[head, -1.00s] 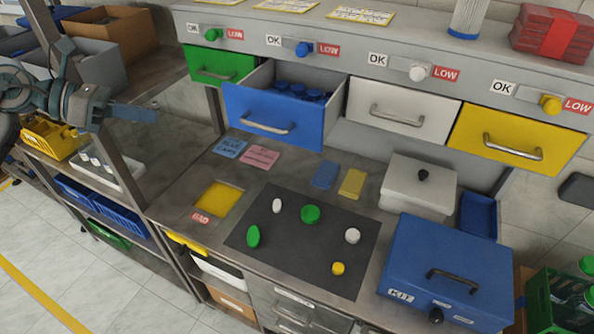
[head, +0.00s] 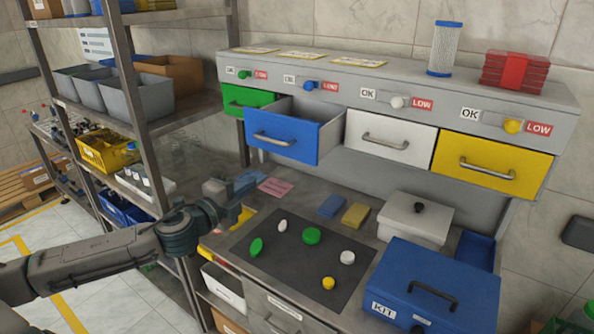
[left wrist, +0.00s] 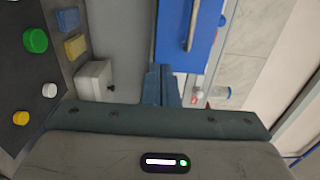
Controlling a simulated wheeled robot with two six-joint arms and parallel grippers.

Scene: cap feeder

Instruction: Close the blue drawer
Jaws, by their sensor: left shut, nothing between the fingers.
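The blue drawer (head: 285,136) is pulled out from the grey cabinet, farther than its neighbours, with its open top showing. Its metal handle (head: 276,139) is on the front face. The drawer front (left wrist: 204,40) also shows at the top of the left wrist view, with the handle (left wrist: 191,28). My left gripper (head: 246,183) is shut and empty, below and to the left of the drawer front in the head view. Its fingers (left wrist: 160,86) point toward the drawer in the left wrist view, apart from the handle. My right gripper is not in view.
Green (head: 247,100), white (head: 389,138) and yellow (head: 490,166) drawers flank the blue one. On the bench a dark mat (head: 290,268) holds several caps, with a white box (head: 411,225) and a blue kit box (head: 450,275) to its right. A shelf rack (head: 137,80) stands left.

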